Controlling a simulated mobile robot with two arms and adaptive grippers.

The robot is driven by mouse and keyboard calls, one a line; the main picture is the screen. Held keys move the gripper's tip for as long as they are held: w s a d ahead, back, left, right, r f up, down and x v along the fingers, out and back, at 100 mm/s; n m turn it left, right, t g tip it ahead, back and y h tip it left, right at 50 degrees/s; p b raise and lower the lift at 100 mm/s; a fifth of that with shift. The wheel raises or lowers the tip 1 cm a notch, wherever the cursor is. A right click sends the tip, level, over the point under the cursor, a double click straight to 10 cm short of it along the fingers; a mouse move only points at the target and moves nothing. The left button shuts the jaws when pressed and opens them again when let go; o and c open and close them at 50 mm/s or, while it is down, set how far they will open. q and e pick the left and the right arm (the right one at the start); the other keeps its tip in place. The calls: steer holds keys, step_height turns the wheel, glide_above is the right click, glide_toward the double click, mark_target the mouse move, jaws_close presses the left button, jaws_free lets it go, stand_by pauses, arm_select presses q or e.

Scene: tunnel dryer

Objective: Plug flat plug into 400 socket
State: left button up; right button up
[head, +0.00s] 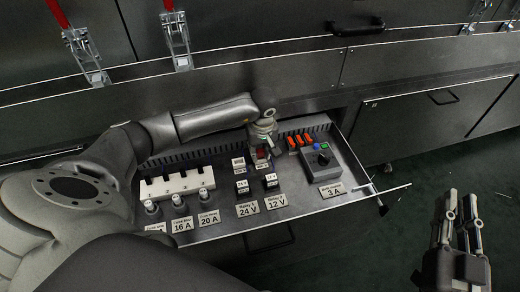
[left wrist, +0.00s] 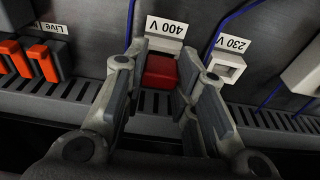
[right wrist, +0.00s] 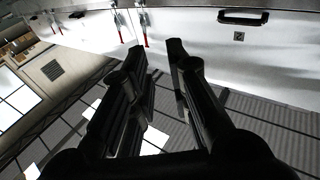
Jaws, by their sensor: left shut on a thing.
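The red flat plug (left wrist: 160,73) is between the fingers of my left gripper (left wrist: 158,78), which is shut on it. In the left wrist view the plug is right by the white 400 V socket (left wrist: 158,45), partly covering it; I cannot tell whether it is seated. The 400 V label (left wrist: 166,25) lies beyond the socket. In the head view my left gripper (head: 263,152) points down into the drawer with the plug (head: 262,154) under it. My right gripper (head: 457,220) is open and empty, outside the drawer at the right.
The white 230 V socket (left wrist: 228,66) is right beside the left gripper. The open drawer (head: 225,222) also holds fuses, relays (head: 270,181), orange Live connectors (head: 299,140) and a grey knob box (head: 321,162). A slotted duct (left wrist: 75,105) runs close by the fingers.

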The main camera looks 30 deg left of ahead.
arm_select(q)
steer(key=shift+f, duration=0.15)
steer(key=o, duration=1.1)
step_height(320, 180, up, 12)
steer(key=s+d, duration=0.1)
steer(key=shift+d, duration=0.2)
